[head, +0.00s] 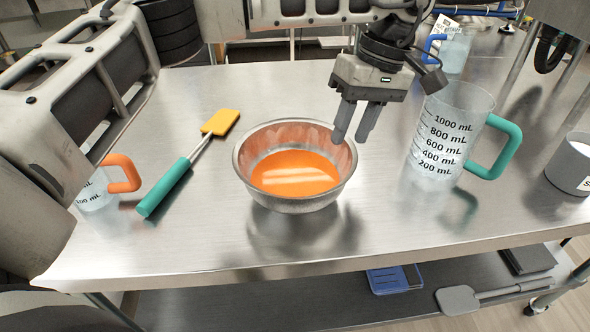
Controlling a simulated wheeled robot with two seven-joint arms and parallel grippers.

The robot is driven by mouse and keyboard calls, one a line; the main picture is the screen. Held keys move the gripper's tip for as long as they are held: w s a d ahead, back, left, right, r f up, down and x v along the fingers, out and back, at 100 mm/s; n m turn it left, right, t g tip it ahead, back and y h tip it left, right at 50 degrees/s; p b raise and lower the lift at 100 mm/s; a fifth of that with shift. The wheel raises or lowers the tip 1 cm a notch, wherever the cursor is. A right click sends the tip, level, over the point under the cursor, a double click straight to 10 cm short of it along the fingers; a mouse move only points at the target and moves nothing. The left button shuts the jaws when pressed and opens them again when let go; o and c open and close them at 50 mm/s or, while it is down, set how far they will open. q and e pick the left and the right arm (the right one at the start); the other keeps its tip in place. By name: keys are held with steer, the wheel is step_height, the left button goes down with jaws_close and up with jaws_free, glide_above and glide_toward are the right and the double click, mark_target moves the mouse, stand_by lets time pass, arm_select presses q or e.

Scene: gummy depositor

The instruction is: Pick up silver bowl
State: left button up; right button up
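The silver bowl (300,205) is at the middle of the metal table, upright, with orange liquid (296,173) inside. My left gripper (351,138) is at the bowl's back right rim, pointing down. Its two fingers are parted with a narrow gap. The left finger overlaps the inside of the bowl in the picture, and the right finger shows just outside the rim. Whether they touch the rim is not clear. My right gripper is not in view.
A large measuring jug (447,135) with a teal handle stands right of the bowl. A yellow and teal spatula (190,163) and an orange-handled jug (97,190) are on the left. A grey container (570,165) stands at the right edge. The table front (400,235) is clear.

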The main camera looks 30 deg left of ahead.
mark_target(348, 140)
arm_select(q)
steer(key=x, duration=0.5)
steer(key=shift+p, duration=0.3)
jaws_close()
stand_by(1.0)
